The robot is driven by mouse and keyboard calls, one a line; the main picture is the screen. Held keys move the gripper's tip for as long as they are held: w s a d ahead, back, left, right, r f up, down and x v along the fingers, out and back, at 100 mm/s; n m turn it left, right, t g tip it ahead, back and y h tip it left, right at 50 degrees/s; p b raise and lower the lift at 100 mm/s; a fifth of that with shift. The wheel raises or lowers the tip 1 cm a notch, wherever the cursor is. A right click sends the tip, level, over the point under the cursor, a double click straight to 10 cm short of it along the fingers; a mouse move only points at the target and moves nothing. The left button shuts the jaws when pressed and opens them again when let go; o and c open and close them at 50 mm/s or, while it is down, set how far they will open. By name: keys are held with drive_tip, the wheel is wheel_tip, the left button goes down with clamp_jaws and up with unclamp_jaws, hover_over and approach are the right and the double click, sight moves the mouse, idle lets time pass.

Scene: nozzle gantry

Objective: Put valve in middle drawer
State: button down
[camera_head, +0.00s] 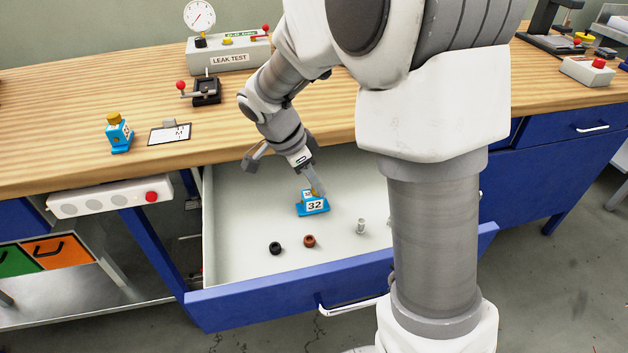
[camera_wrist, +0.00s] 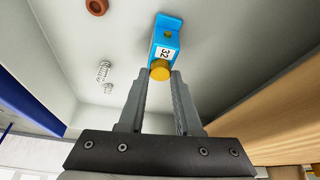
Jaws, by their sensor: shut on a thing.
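A blue valve (camera_head: 312,205) with a yellow knob and a white "32" label is inside the open drawer (camera_head: 240,281). It also shows in the wrist view (camera_wrist: 165,45). My gripper (camera_head: 317,189) reaches down into the drawer, and its fingers are shut on the yellow knob (camera_wrist: 160,70). The valve is at or just above the drawer floor; I cannot tell if it touches. A second blue valve with a yellow top (camera_head: 119,134) stands on the bench at the left.
The drawer also holds a black ring (camera_head: 275,248), a brown ring (camera_head: 309,241) and a metal spring (camera_head: 361,226). A leak test box (camera_head: 228,56), a small black clamp (camera_head: 206,91) and a clipboard (camera_head: 170,133) stand on the bench above. The drawer's left side is clear.

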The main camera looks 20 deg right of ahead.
drive_tip(key=c, duration=0.6)
unclamp_jaws()
drive_tip(key=shift+f, duration=0.1)
drive_tip(key=w+p+v, duration=0.1)
drive_tip(key=p+v, duration=0.3)
drive_tip(key=v, duration=0.8)
drive_tip(key=s+d+r+n+t+y, duration=0.2)
drive_tip(key=s+r+n, duration=0.1)
drive_tip(key=s+n, duration=0.5)
drive_tip(key=s+d+r+n+t+y, duration=0.2)
drive_tip(key=s+n, duration=0.6)
drive_tip(key=s, duration=0.4)
drive_tip(key=shift+s+d+r+t, duration=0.35)
drive_tip(key=shift+r+t, duration=0.15)
drive_tip(key=shift+r, duration=0.05)
